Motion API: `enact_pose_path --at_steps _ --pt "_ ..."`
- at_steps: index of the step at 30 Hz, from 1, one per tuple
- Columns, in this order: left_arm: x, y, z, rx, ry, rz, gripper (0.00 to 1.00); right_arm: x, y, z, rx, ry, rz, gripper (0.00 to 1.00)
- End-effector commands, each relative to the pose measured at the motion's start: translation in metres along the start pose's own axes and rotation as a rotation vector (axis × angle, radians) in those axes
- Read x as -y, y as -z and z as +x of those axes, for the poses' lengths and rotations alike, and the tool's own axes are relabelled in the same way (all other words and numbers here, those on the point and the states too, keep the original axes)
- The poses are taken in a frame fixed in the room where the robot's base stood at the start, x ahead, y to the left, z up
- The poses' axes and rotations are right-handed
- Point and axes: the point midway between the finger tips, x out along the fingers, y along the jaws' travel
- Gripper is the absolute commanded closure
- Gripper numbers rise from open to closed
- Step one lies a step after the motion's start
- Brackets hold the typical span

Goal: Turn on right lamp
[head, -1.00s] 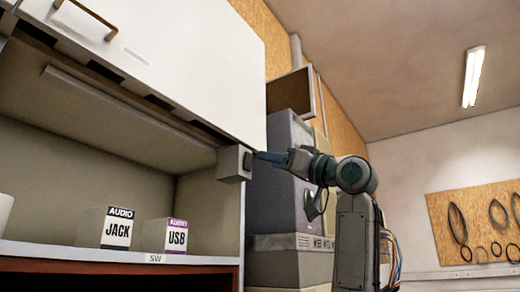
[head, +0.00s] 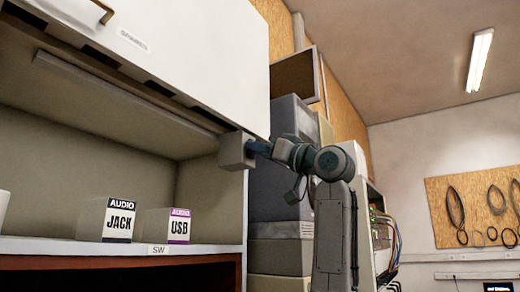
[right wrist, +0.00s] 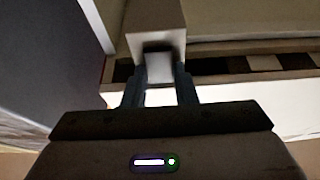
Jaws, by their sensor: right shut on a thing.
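A small grey switch box (head: 234,151) is fixed under the white wall cabinet, at the right end of its underside. A long lamp strip (head: 120,98) runs under the cabinet and looks unlit. My right gripper (head: 258,147) reaches the right side of the box from the right. In the right wrist view the box (right wrist: 155,18) is straight ahead, and a pale switch piece (right wrist: 159,68) stands out from it between my two fingers. My right gripper is shut on this switch piece. My left gripper is not in view.
The white cabinet (head: 190,45) hangs above the box. On the shelf below stand a JACK box (head: 106,220) and a USB box (head: 166,226). Tall grey equipment (head: 282,175) stands behind my right arm. A lit ceiling light (head: 480,60) is at the upper right.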

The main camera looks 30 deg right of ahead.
Motion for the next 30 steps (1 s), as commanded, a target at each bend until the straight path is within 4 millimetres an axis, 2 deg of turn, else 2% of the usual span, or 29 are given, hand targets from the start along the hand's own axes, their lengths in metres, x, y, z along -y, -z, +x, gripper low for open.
enact_pose_path --at_steps 6,15,25,26,28,29,30 --pt "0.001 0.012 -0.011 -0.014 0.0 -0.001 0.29 0.0 0.008 0.002 0.095 0.0 0.0 0.97" --pt "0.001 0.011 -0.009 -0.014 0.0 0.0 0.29 0.0 0.009 0.003 0.279 -0.001 0.0 0.97" --pt "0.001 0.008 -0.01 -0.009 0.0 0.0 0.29 0.0 0.009 0.003 0.292 -0.001 -0.001 0.97" --pt "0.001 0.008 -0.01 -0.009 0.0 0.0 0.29 0.0 0.009 0.003 0.292 -0.001 -0.001 0.71" --pt "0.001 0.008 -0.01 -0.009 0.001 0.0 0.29 0.0 0.009 0.003 0.292 -0.001 -0.001 0.57" --pt "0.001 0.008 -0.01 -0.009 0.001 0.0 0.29 0.0 0.009 0.003 0.292 -0.001 -0.001 0.53" --pt "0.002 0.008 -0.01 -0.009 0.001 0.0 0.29 0.0 0.009 0.003 0.292 -0.001 -0.001 0.53"
